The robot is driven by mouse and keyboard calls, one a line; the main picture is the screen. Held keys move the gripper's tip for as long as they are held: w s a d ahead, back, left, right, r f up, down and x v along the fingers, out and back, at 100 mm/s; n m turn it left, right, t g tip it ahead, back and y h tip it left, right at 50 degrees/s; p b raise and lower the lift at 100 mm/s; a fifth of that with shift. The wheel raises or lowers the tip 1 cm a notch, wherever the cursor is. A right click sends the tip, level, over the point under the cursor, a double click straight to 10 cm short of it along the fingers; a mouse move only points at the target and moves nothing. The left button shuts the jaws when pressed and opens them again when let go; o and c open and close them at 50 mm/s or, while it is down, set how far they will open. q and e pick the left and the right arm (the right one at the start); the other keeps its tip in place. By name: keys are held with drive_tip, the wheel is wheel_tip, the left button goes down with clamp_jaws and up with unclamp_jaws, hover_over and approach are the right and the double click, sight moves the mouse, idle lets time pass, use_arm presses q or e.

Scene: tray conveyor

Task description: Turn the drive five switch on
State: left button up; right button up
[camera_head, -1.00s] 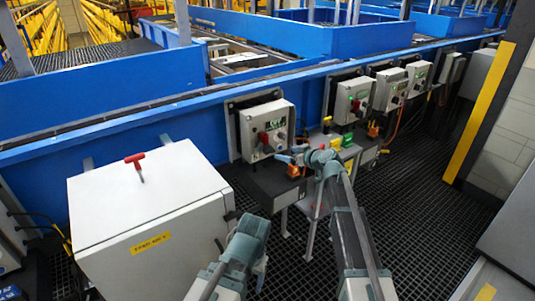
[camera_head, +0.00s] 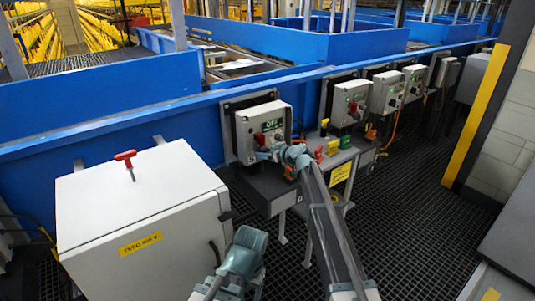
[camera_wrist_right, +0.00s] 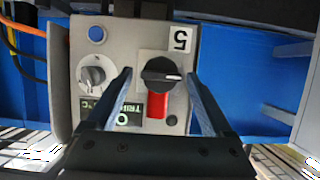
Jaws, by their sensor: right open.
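The drive five control box (camera_head: 258,128) is grey and hangs on the blue conveyor side in the head view. In the right wrist view its face (camera_wrist_right: 112,60) carries a "5" label (camera_wrist_right: 180,40), turned over. A black rotary switch (camera_wrist_right: 161,73) lies crosswise, its white mark at the right end, with a red part (camera_wrist_right: 157,106) just below it. My right gripper (camera_wrist_right: 159,76) is open, with one finger on each side of the switch in this view; contact cannot be told. In the head view my right gripper (camera_head: 279,150) is at the box front, partly hidden.
A grey knob (camera_wrist_right: 92,76) and a blue button (camera_wrist_right: 96,35) share the box face. A large white cabinet (camera_head: 140,220) with a red T-handle (camera_head: 125,158) stands at left. Similar boxes (camera_head: 350,101) line the conveyor at right. Open grating floor (camera_head: 430,210) lies right of my arm.

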clamp_jaws()
drive_tip(key=shift+w+d+m+y, duration=0.1)
drive_tip(key=shift+m+y, duration=0.3)
drive_tip(key=shift+m+g+y, duration=0.3)
drive_tip(key=shift+m, duration=0.3)
unclamp_jaws()
